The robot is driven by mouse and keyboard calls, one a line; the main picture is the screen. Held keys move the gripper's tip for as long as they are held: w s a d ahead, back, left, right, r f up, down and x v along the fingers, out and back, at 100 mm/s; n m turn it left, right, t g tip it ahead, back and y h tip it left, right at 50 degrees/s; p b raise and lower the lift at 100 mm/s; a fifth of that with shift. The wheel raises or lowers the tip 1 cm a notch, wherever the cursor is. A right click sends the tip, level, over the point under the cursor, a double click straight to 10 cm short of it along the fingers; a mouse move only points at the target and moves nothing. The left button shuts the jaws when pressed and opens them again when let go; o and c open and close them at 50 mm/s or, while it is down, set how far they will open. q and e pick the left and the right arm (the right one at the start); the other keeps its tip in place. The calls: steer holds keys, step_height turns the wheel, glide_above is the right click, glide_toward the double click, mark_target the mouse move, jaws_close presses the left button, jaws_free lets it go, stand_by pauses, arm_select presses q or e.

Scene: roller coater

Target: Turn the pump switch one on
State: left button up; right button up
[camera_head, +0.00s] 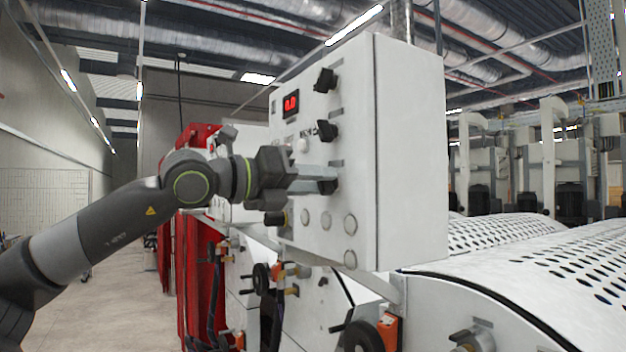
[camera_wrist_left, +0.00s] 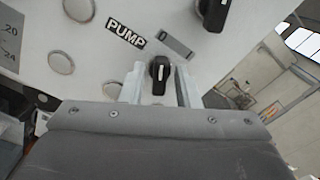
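A white control box (camera_head: 412,150) carries a column of black rotary switches. In the left wrist view, one black switch (camera_wrist_left: 159,70) sits just below the "PUMP" label (camera_wrist_left: 126,33) and a small grey plate (camera_wrist_left: 174,46). Its pale pointer mark is close to upright in that picture. My left gripper (camera_head: 326,180) reaches the box face at the lowest switch, which its fingers mostly hide in the head view. In the wrist view, the fingers of my left gripper (camera_wrist_left: 159,85) stand apart on either side of the switch, with gaps showing. My right gripper is not in view.
Two other black switches (camera_head: 325,80) (camera_head: 327,130) and a red display (camera_head: 291,104) are above my gripper. Round grey buttons (camera_head: 326,221) lie below it. Perforated white covers (camera_head: 540,262) stand at right. The floor (camera_head: 125,300) at left is clear.

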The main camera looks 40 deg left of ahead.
arm_select(q)
jaws_close()
steer(key=shift+m, duration=0.4)
steer(key=m, duration=1.1)
steer(key=shift+d, duration=0.2)
stand_by(0.3)
